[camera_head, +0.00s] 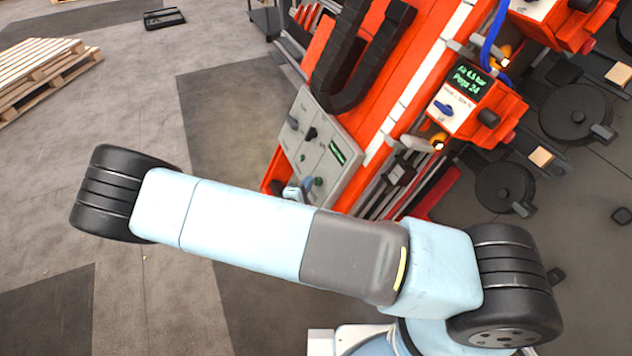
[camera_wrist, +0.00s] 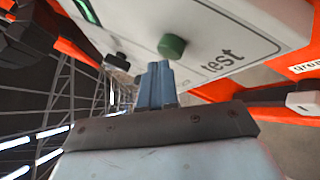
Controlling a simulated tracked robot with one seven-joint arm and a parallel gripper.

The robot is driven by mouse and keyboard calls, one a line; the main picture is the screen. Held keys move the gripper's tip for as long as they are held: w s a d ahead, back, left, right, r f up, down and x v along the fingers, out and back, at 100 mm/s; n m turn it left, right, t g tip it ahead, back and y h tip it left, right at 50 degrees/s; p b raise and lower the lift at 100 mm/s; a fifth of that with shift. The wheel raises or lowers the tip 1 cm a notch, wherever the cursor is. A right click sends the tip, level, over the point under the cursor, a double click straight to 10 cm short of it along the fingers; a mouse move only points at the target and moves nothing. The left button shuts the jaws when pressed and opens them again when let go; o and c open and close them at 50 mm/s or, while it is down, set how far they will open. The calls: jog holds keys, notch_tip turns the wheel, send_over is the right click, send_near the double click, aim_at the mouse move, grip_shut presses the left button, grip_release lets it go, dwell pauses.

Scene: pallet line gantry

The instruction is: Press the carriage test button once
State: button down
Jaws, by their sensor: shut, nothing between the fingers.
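A green round button (camera_wrist: 172,46) stands out from a pale control panel (camera_wrist: 225,25) in the wrist view, beside the printed word "test". My gripper (camera_wrist: 158,68) is shut and empty, its two blue fingers together. The fingertips are just below the button in the picture, and I cannot tell whether they touch it. In the head view the grey panel (camera_head: 345,178) is on the side of the orange gantry (camera_head: 412,62), and my arm hides its lower part. A green button (camera_head: 319,182) shows there, close to my pale blue gripper (camera_head: 304,187).
A black knob (camera_wrist: 118,62) sits on the panel left of my fingers. An orange box with a lit display (camera_head: 468,80) is further right on the gantry. Wooden pallets (camera_head: 45,65) lie at the far left. The floor left of the gantry is mostly clear.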

jog(key=shift+w+d+f, duration=0.2)
jog(key=shift+d+f, duration=0.05)
jog(key=shift+d, duration=0.2)
dwell(0.8)
jog(key=shift+a+r, duration=0.1)
jog(key=shift+a, duration=0.05)
jog(key=shift+s+a+r, duration=0.35)
jog(key=shift+a, duration=0.3)
jog(key=shift+s+a+r, duration=0.3)
jog(key=shift+a+r, duration=0.1)
jog(key=shift+a, duration=0.25)
jog(key=shift+s+a+r, duration=0.3)
jog(key=shift+a+r, duration=0.1)
jog(key=shift+a, duration=0.3)
jog(key=shift+s+a+r, duration=0.3)
jog(key=shift+a+r, duration=0.1)
jog(key=shift+a, duration=0.25)
